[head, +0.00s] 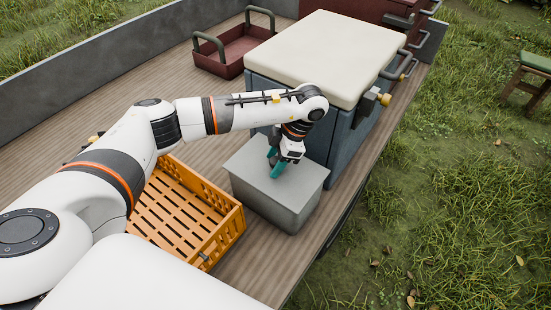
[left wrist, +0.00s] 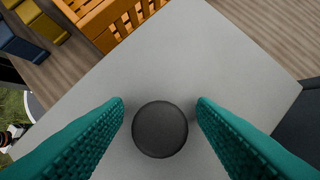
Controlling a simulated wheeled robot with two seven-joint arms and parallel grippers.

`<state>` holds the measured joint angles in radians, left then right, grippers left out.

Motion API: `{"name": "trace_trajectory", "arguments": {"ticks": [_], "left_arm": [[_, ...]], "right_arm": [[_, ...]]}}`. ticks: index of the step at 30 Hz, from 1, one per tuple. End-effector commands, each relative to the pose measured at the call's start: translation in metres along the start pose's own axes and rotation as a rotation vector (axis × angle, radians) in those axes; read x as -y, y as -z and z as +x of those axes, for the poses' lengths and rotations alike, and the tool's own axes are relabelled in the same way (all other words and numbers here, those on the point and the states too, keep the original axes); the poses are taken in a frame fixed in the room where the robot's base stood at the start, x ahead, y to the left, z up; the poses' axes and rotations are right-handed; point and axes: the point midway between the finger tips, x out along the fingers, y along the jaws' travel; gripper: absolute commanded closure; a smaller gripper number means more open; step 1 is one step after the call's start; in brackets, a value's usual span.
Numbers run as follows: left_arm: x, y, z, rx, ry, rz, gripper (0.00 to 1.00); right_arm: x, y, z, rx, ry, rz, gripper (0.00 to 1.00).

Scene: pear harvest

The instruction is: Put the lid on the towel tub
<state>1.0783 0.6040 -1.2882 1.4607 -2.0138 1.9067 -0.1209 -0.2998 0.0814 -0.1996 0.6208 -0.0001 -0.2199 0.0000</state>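The grey towel tub (head: 262,205) stands on the wooden deck beside the orange crate. Its flat grey lid (head: 250,166) lies over the top and looks level; the inside of the tub is hidden. In the left wrist view the lid (left wrist: 190,50) fills most of the picture, with a round dark knob (left wrist: 160,129) on it. My left gripper (head: 277,164) points down at the lid. Its teal fingers are apart, one on each side of the knob, with gaps showing between knob and fingers. My right gripper is not in view.
The slatted orange crate (head: 186,211) looks empty and stands left of the tub. A large blue-grey cooler with a cream lid (head: 325,50) stands close behind the tub. A dark red tray (head: 232,50) is farther back. The deck's right edge is close, with grass beyond.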

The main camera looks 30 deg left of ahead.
Motion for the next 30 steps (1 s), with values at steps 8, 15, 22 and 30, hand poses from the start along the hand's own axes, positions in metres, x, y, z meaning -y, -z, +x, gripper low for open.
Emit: {"name": "trace_trajectory", "arguments": {"ticks": [8,15,22,30], "left_arm": [[0.0,-0.001,-0.002,0.0,0.0,0.0,0.49],[0.0,-0.001,-0.032,-0.004,0.003,0.001,0.49],[0.001,-0.003,-0.087,-0.003,0.005,-0.001,0.49],[0.001,-0.003,-0.122,-0.001,0.002,-0.001,0.49]], "right_arm": [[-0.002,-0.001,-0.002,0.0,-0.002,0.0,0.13],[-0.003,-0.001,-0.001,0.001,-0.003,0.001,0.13],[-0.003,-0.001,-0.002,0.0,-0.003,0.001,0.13],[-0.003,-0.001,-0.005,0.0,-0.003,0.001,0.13]]}}
